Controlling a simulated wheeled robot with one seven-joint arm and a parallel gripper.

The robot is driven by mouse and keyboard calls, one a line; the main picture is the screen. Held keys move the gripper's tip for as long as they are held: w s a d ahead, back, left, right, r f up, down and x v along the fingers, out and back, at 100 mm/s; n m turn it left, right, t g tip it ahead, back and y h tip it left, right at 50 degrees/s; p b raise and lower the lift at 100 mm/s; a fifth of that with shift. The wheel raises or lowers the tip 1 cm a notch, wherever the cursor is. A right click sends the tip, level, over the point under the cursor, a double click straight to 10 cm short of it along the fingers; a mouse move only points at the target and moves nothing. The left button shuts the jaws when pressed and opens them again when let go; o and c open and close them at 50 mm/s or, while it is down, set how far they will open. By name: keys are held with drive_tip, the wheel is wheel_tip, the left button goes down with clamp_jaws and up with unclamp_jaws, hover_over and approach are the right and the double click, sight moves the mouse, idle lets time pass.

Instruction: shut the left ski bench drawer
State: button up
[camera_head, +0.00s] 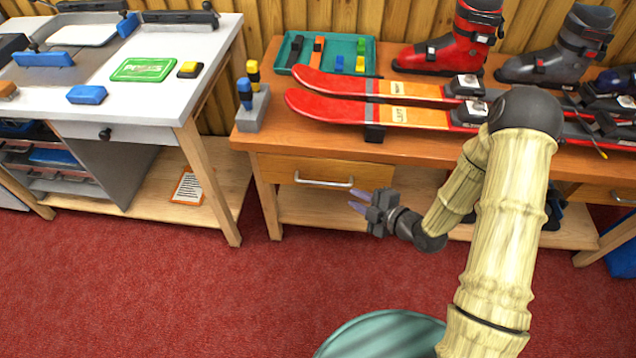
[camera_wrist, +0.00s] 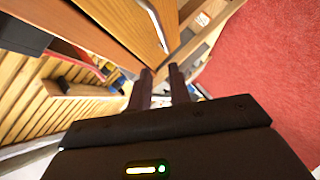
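The left ski bench drawer (camera_head: 285,168) has a plain orange-brown wood front with a pale bar handle (camera_head: 323,182). Its front sits close under the bench top; I cannot tell how far it stands out. In the wrist view the drawer front (camera_wrist: 125,22) and its handle (camera_wrist: 154,22) fill the upper middle. My gripper (camera_head: 356,201) is near the front's right part, just right of and below the handle. Its two fingers are apart with nothing between them; they also show in the wrist view (camera_wrist: 161,70). I cannot tell whether they touch the drawer.
The ski bench top (camera_head: 262,141) carries red-orange skis (camera_head: 350,110), boots (camera_head: 450,50), a green tray (camera_head: 342,46) and a grey holder (camera_head: 252,110). A white-topped workbench (camera_head: 140,98) stands to the left. Red carpet (camera_head: 150,290) lies free in front.

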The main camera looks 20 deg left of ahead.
sight(318, 183)
drive_tip(key=s+f+n+t, duration=0.1)
drive_tip(key=s+d+f+n+t+y, duration=0.1)
drive_tip(key=s+f, duration=0.1)
drive_tip(key=shift+s+d+f+n, duration=0.1)
drive_tip(key=shift+f+n, duration=0.2)
drive_tip(key=x, duration=0.5)
drive_tip(key=b+x, duration=0.1)
drive_tip(key=x, duration=1.1)
drive_tip(key=shift+w+r+b, duration=0.25)
drive_tip(key=shift+w+b, duration=0.05)
drive_tip(key=shift+b, duration=0.1)
clamp_jaws()
